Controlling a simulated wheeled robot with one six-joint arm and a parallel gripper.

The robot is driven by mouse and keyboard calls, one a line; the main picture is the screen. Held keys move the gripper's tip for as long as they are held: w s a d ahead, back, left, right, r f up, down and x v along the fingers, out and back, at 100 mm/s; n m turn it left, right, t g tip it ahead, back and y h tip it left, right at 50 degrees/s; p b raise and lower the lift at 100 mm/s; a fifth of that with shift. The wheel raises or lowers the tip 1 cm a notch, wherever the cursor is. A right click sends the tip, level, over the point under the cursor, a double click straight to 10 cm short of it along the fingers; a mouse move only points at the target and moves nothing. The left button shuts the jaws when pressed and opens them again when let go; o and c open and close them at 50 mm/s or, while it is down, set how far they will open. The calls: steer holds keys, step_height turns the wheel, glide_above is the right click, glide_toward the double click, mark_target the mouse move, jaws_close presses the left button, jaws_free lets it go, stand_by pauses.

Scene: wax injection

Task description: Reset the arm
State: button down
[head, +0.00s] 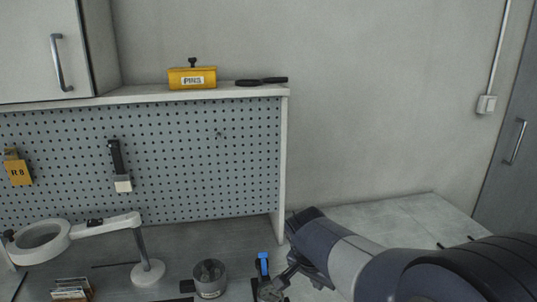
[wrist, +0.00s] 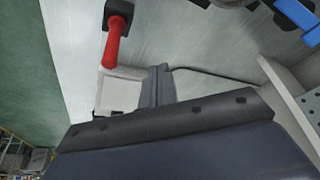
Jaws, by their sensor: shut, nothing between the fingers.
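My arm reaches in from the lower right of the head view, over the front of the grey workbench (head: 190,245). My gripper (head: 272,289) is low in the head view, beside a tool with a blue part (head: 262,264). In the wrist view, my gripper's fingers (wrist: 159,72) are together and nothing shows between them. I cannot tell whether the fingers touch anything on the bench.
A grey round pot (head: 209,280) and a white ring lamp (head: 66,240) stand left of my gripper. A pegboard (head: 190,160) rises behind. The bench's right end (head: 400,215) looks mostly clear.

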steer(key=w+d+n+y+p, duration=0.2)
steer(key=w+n, duration=0.3)
steer(key=w, duration=0.3)
steer(key=w+d+n+y+p, duration=0.1)
steer(key=w+n+p, duration=0.3)
steer(key=w+n, duration=0.2)
steer(key=shift+w+d+t+y, duration=0.3)
steer(key=shift+w+d+y, duration=0.1)
steer(key=shift+w, duration=0.85)
steer(key=shift+a+r+p, duration=0.1)
steer(key=shift+p, duration=0.2)
